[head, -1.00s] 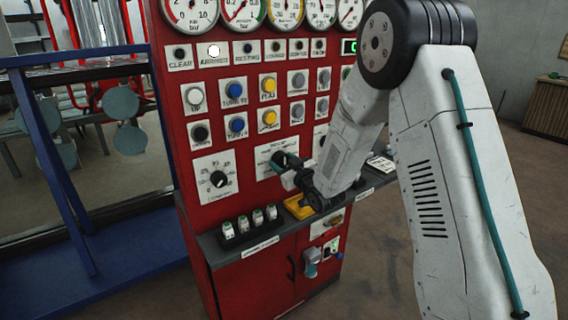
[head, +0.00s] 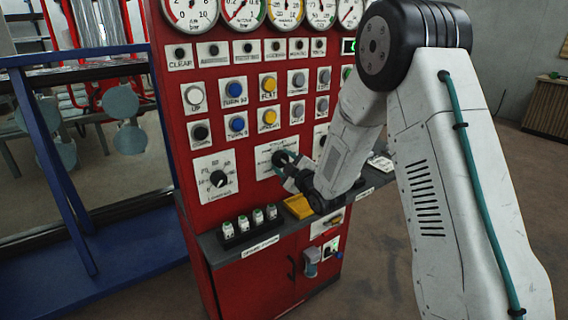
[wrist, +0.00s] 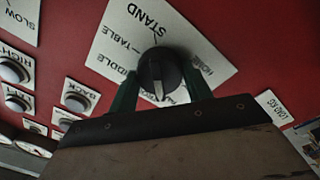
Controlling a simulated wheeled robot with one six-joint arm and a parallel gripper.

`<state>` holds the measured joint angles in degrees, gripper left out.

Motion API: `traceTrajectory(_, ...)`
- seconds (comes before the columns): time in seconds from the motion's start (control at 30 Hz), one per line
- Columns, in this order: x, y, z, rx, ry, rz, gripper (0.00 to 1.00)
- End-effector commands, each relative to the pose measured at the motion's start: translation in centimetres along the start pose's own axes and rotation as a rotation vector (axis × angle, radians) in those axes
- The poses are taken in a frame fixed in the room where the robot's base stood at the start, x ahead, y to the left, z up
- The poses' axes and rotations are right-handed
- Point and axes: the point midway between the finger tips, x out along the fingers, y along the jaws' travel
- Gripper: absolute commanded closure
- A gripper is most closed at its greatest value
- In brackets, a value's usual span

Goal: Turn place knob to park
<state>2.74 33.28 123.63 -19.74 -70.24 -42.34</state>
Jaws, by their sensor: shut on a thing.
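The place knob (wrist: 158,66) is black and round with a pale pointer mark. It sits on a white label plate (wrist: 128,28) reading STAND, TABLE and MIDDLE, with further words partly covered. My gripper (wrist: 161,88) has its two green fingers on either side of the knob, shut on it. In the wrist view the pale mark points down toward my gripper's body, near a half-hidden label. In the head view my gripper (head: 284,161) reaches the plate (head: 264,153) on the red panel, and its fingers hide most of the knob.
A second black knob (head: 218,179) is to the left on its own plate. Push buttons and gauges fill the panel above. A grey shelf (head: 226,256) juts out below, with a yellow tray (head: 299,206) and several small white-green items (head: 257,217).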

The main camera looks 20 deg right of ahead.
Motion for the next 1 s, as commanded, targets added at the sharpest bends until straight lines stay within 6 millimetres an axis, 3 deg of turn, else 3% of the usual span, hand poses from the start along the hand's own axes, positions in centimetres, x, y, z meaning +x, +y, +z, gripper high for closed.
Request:
traceTrajectory(0.53, -0.01, -0.03, -0.01, -0.025, 0.002, 0.000, 0.74)
traceTrajectory(0.57, -0.01, -0.03, -0.01, -0.025, 0.002, 0.000, 0.43)
traceTrajectory(0.6, -0.01, -0.03, -0.01, -0.025, 0.002, 0.000, 0.31)
traceTrajectory(1.0, -0.81, 0.01, 0.04, -0.025, 0.000, 0.000, 0.29)
